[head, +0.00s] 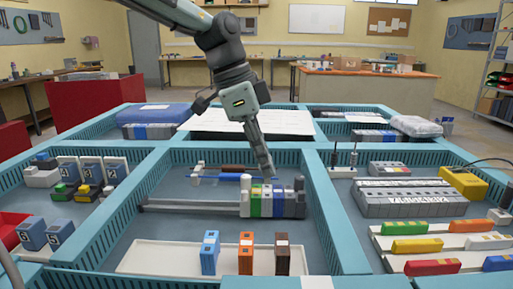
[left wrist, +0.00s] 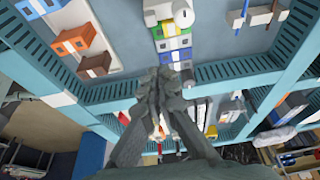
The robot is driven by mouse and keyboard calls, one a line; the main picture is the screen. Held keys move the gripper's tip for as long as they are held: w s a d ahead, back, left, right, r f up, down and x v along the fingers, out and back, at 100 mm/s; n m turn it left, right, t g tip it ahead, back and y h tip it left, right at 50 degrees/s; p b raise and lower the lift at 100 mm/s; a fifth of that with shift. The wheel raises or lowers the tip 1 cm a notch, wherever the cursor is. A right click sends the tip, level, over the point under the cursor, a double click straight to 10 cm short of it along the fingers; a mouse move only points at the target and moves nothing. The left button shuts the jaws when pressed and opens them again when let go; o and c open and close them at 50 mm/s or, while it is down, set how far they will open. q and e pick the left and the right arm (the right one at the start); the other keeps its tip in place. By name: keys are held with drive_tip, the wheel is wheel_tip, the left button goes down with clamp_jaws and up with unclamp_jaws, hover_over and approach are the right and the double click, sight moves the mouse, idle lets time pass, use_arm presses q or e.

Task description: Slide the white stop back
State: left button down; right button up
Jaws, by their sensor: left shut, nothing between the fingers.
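A row of coloured blocks (head: 278,203) sits on a rail (head: 190,206) in the middle compartment. A white block (head: 245,204), which looks like the stop, is at the left end of the row, against a green block. In the left wrist view a white piece (left wrist: 184,14) tops the same row. My left gripper (head: 268,172) is shut and empty, pointing down over the right part of the row, near its back side. Its shut fingers (left wrist: 160,82) also show in the left wrist view, beside the row's lower end. I cannot tell whether they touch a block. My right gripper is not in view.
Blue, orange (head: 246,254) and brown blocks stand on a white tray (head: 150,257) in front. Thin tools (head: 215,176) lie behind the rail. Teal walls (head: 321,215) divide the compartments. The rail left of the row is bare.

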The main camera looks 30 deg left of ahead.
sight(257, 197)
use_arm(q)
drive_tip(key=x, duration=0.4)
drive_tip(key=shift+a+f, duration=0.2)
drive_tip(key=shift+f, duration=0.1)
drive_tip(key=shift+s+a+p, duration=0.5)
drive_tip(key=shift+s+a, duration=0.2)
drive_tip(key=shift+a, duration=0.25)
drive_tip(key=shift+s+a, duration=0.25)
drive_tip(key=shift+a, duration=0.25)
drive_tip(key=shift+f, duration=0.1)
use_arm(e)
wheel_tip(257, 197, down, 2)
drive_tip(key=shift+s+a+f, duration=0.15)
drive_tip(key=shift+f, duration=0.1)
use_arm(q)
drive_tip(key=s+a, duration=0.1)
drive_tip(key=a, duration=0.1)
drive_tip(key=s+a, duration=0.1)
drive_tip(key=a, duration=0.1)
drive_tip(key=shift+s+a, duration=0.1)
drive_tip(key=shift+s, duration=0.2)
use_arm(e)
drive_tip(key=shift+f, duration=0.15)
